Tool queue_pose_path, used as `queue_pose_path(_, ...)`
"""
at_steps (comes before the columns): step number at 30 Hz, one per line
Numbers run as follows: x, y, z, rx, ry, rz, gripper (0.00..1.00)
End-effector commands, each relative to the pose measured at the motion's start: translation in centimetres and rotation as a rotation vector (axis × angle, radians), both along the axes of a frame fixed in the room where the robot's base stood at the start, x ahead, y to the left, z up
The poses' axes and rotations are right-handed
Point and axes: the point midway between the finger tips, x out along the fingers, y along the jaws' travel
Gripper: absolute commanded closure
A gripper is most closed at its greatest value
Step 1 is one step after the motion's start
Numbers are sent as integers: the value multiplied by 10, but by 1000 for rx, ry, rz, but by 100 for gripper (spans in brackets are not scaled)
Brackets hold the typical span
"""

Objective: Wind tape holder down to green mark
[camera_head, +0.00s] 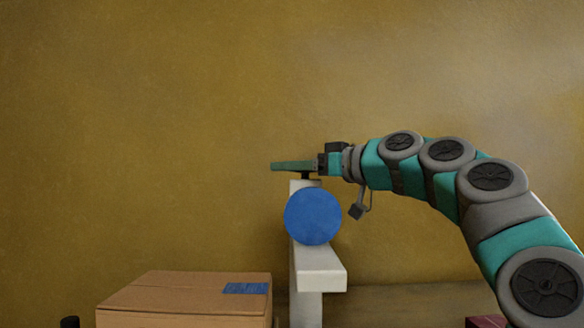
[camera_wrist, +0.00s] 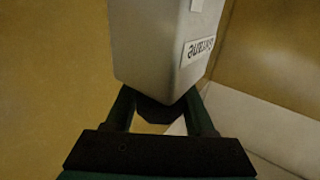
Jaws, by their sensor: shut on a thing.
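My gripper (camera_head: 290,166) reaches in from the right, level, at the top of a pale upright post (camera_head: 298,187). It is shut on a dark knob (camera_head: 305,176) on the post's top. In the wrist view the dark knob (camera_wrist: 155,110) sits between the two fingers, below a pale grey block with a white label (camera_wrist: 198,50) whose lettering is upside down. A round blue disc (camera_head: 313,216) is on the front of the post and hides part of it; it may be the tape holder. I cannot make out a green mark in either view.
The post's pale base or ledge (camera_head: 320,270) juts out below the disc. A closed cardboard box (camera_head: 190,290) with blue tape stands to the left. A dark red object (camera_head: 486,321) is cut off at the bottom right. A plain ochre wall is behind.

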Motion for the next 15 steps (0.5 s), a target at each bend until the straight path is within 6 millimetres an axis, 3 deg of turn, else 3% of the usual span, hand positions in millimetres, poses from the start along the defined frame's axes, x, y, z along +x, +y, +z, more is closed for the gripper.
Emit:
queue_pose_path(4,0,0,0,0,0,0,100)
queue_pose_path(15,1,-2,-2,-2,-2,-69,100)
